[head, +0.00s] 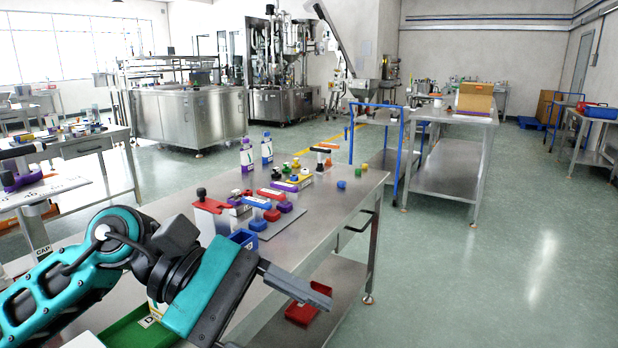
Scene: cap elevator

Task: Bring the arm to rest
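My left arm comes in from the lower left, with a teal and black wrist. Its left gripper (274,318) is over the near end of the steel table (335,208). One grey finger points to the lower right and the other is mostly cut off by the bottom edge. The fingers look wide apart, and nothing shows between them. My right arm and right gripper are not in view.
Red, blue, purple, green and yellow caps and blocks crowd the table, including a red block (211,205). Two bottles (246,155) stand behind. A green tray (135,332) and red bin (308,305) lie near the gripper.

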